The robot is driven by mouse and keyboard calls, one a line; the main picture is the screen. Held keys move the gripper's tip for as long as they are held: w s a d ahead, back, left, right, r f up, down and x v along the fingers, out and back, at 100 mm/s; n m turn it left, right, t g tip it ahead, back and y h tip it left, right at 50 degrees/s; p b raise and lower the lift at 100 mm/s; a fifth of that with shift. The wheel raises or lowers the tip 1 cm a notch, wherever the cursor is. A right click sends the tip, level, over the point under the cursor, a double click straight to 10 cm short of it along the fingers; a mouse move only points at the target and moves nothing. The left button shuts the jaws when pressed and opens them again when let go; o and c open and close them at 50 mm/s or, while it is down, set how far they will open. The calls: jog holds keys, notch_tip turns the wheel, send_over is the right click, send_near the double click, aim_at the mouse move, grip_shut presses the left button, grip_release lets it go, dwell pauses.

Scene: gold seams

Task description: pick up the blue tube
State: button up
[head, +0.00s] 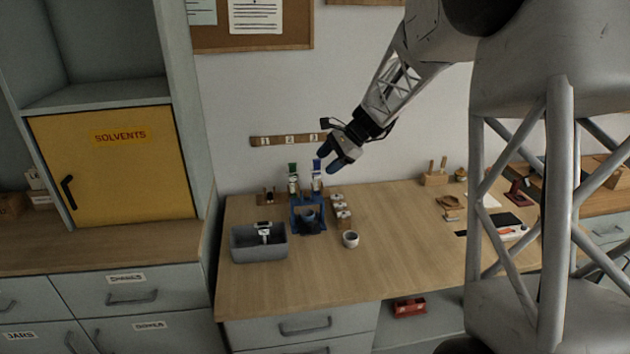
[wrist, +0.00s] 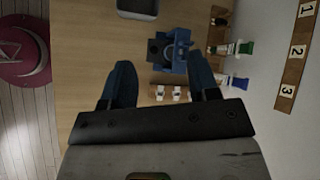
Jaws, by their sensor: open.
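The blue tube (head: 317,166) has a blue cap and a pale label. It stands upright at the back of the workbench, to the right of a green-capped tube (head: 292,169). In the wrist view the blue tube (wrist: 238,82) lies to the right of my fingers, beside the green-capped tube (wrist: 246,47). My gripper (head: 332,161) is open with nothing between its blue fingers. It is above the bench, close to the blue tube's cap in the head view. In the wrist view my gripper (wrist: 160,65) points down towards the bench. The tubes' lower ends are partly hidden.
A blue stand (head: 308,216) is just in front of the tubes. Small white-topped items (head: 341,208) and a cup (head: 350,239) stand to its right, and a grey bin (head: 259,246) is front left. A numbered strip (head: 290,140) is on the wall behind. The bench's front middle is clear.

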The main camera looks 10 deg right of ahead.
jog(key=w+d+f+m+t+y, duration=0.1)
jog(key=w+d+f+m, duration=0.1)
jog(key=w+f, duration=0.35)
jog(key=w+d+f+m+y, duration=0.1)
jog(key=w+d+f+m, duration=0.15)
jog(key=w, duration=0.55)
jog(key=m+t+y, duration=0.2)
jog(key=m+t, duration=0.1)
jog(key=m, duration=0.2)
send_near(318, 190)
notch_tip(318, 190, up, 5)
jog(key=w+a, duration=0.1)
jog(key=w, duration=0.1)
jog(key=shift+a+f+n, duration=0.15)
jog(key=shift+n, duration=0.1)
jog(key=shift+x, duration=1.35)
jog(key=shift+s+a, duration=0.1)
jog(key=shift+s+x, duration=0.1)
jog(key=shift+x, duration=1.2)
jog(key=shift+s+x, duration=0.15)
jog(key=shift+x, duration=1.15)
grip_shut()
